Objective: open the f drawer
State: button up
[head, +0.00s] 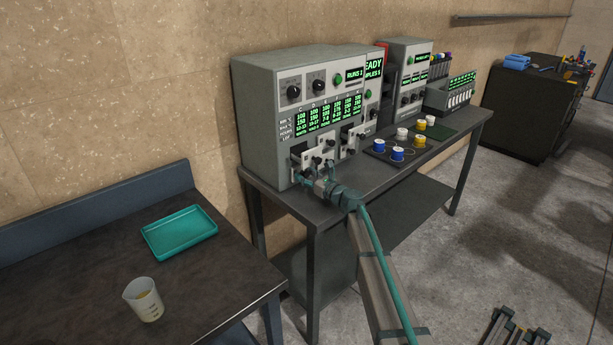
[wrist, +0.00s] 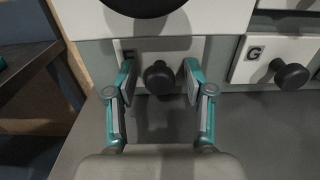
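The F drawer (wrist: 187,46) is a pale front low on the grey machine, with a round black knob (wrist: 159,78). In the wrist view its letter is partly covered by my left finger, and the drawer looks closed. My gripper (wrist: 159,84) is open, with one teal finger on each side of the knob. Gaps show between both fingers and the knob. In the head view my gripper (head: 310,182) is at the lower left front of the machine (head: 263,115), and hides much of that drawer.
The G drawer (wrist: 301,55) with its own black knob is to the right. A larger-looking drawer front (wrist: 205,14) with a black knob hangs just above my fingers. Spools (head: 397,153) stand on the table to the right. A teal tray (head: 180,233) and beaker (head: 143,300) are on the left table.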

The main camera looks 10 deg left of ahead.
grip_shut()
jog(key=v, duration=0.4)
jog(key=shift+s+d+b, duration=0.1)
jog(key=shift+s+b, duration=0.05)
jog(key=shift+b, duration=0.2)
jog(key=shift+o, duration=0.2)
grip_release()
